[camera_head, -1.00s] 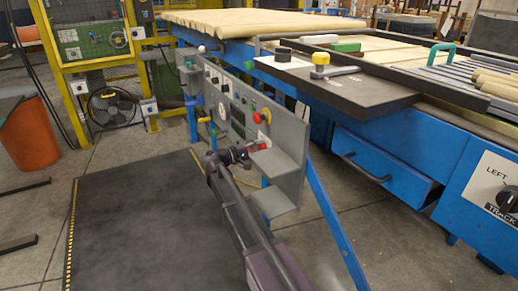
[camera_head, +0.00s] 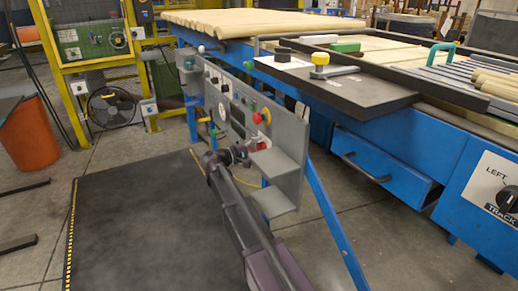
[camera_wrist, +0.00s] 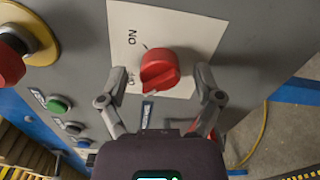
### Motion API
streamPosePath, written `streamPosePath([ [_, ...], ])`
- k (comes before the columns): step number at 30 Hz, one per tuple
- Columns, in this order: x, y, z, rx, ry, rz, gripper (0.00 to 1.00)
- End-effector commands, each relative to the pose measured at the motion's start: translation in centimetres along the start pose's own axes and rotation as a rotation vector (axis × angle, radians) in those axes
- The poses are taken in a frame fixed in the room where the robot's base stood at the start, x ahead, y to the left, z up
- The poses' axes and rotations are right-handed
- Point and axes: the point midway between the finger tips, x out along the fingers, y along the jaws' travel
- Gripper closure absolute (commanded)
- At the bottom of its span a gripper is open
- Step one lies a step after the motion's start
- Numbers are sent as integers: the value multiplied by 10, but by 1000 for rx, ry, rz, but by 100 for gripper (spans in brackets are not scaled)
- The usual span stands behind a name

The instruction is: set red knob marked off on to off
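The red knob (camera_wrist: 160,70) sits on a white plate (camera_wrist: 200,22) on the grey panel, in the upper middle of the wrist view. The plate reads "ON" above-left of the knob; a second label below-left is partly covered by it. My gripper (camera_wrist: 160,88) is open, with one finger on each side of the knob and a visible gap to each. The knob is not held. In the head view my gripper (camera_head: 246,152) is at the lower part of the grey panel (camera_head: 288,132), where a small red part (camera_head: 260,146) shows beside it.
A red mushroom button on a yellow ring (camera_wrist: 30,35) is left of the plate, with a green button (camera_wrist: 58,104) and dark buttons below it. The dark floor mat (camera_head: 130,220) is clear.

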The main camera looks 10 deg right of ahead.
Motion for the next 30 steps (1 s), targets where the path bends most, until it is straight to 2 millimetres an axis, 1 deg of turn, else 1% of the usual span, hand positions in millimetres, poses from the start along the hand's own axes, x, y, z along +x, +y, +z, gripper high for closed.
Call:
streamPosePath([
  [8,-2,0,0,0,0,0,16],
  [14,-13,0,0,0,2,0,16],
  [17,-23,0,0,0,2,0,16],
  [20,-37,0,0,0,2,0,16],
  [30,-90,0,0,0,2,0,16],
])
